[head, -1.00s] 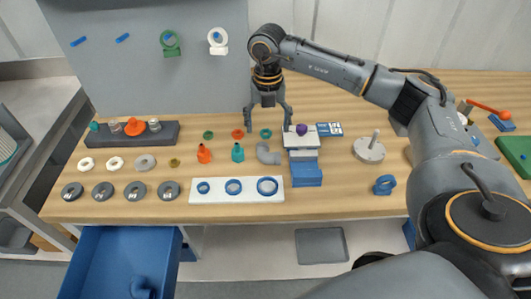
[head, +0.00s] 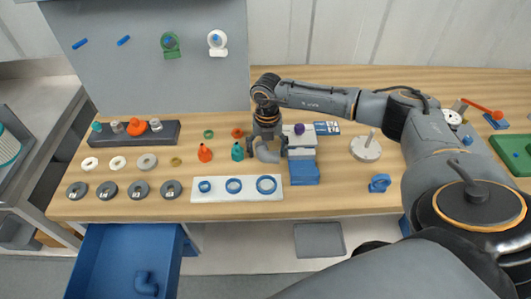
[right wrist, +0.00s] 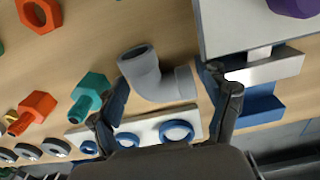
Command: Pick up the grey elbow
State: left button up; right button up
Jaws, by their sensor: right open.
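The grey elbow (head: 267,152) lies on the wooden table, between the teal fitting (head: 237,151) and the blue-and-white stand (head: 303,165). My right gripper (head: 267,154) is open and low over the elbow, with one finger on each side of it. In the right wrist view the grey elbow (right wrist: 155,75) is between and a little beyond the fingertips of my open right gripper (right wrist: 168,95). I cannot tell whether the fingers touch it. My left gripper is not in view.
A white plate (head: 215,194) with blue rings lies in front of the elbow. The stand, with a purple knob (head: 299,129) on top, is close on the right. A blue drawer (head: 120,262) is open below the table.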

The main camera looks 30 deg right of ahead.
jog(key=shift+c, duration=0.5)
jog(key=c, duration=0.8)
